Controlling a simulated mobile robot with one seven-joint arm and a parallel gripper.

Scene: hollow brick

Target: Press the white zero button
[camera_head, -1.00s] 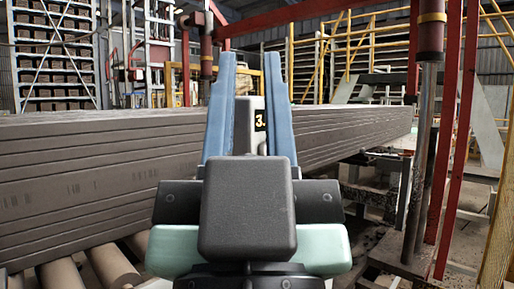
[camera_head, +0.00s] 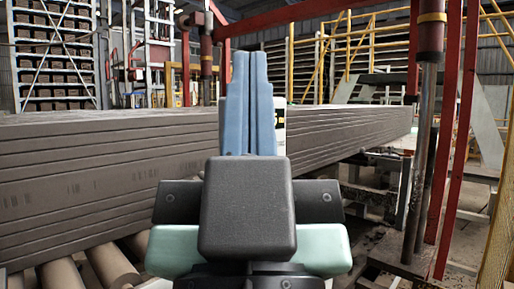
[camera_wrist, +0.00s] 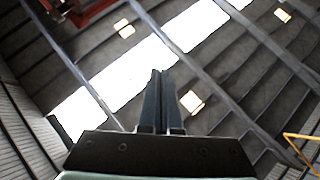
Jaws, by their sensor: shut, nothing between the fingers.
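My gripper (camera_head: 251,58) is in the middle of the head view, its two blue fingers pointing up and away, shut together with nothing between them. In the wrist view the closed fingers (camera_wrist: 159,75) point up toward the roof. Behind the fingers in the head view, a narrow strip of a pale device with a dark display (camera_head: 281,122) shows along their right edge. The rest of this device is hidden by my gripper. I cannot make out the white zero button in either view.
A long stack of grey hollow bricks (camera_head: 80,175) runs across the left and middle, on rollers (camera_head: 110,265). Red posts (camera_head: 462,130) and a dark vertical cylinder (camera_head: 425,140) stand at the right. The wrist view shows mostly roof with bright skylights (camera_wrist: 130,70).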

